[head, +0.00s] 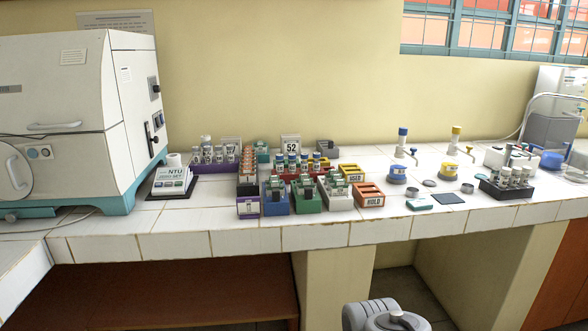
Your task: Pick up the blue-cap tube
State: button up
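Several small tubes with blue caps (292,157) stand upright in a red rack (271,171) near the middle of the counter, in front of the white sign that reads 52. My gripper is not in view; only a grey part of my arm shows at the bottom edge.
A purple rack (215,167) and a column of orange-capped tubes (248,160) stand left of the red rack. Coloured boxes line the front, including an orange HOLD box (370,195). A large white incubator (75,110) fills the left. A dark rack (506,188) stands right.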

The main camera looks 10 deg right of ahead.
aim_at(292, 164)
jog(key=k, duration=0.65)
jog(key=u, duration=0.7)
jog(key=i, duration=0.7)
jog(key=u, duration=0.5)
jog(key=i, duration=0.8)
jog(key=z, duration=0.45)
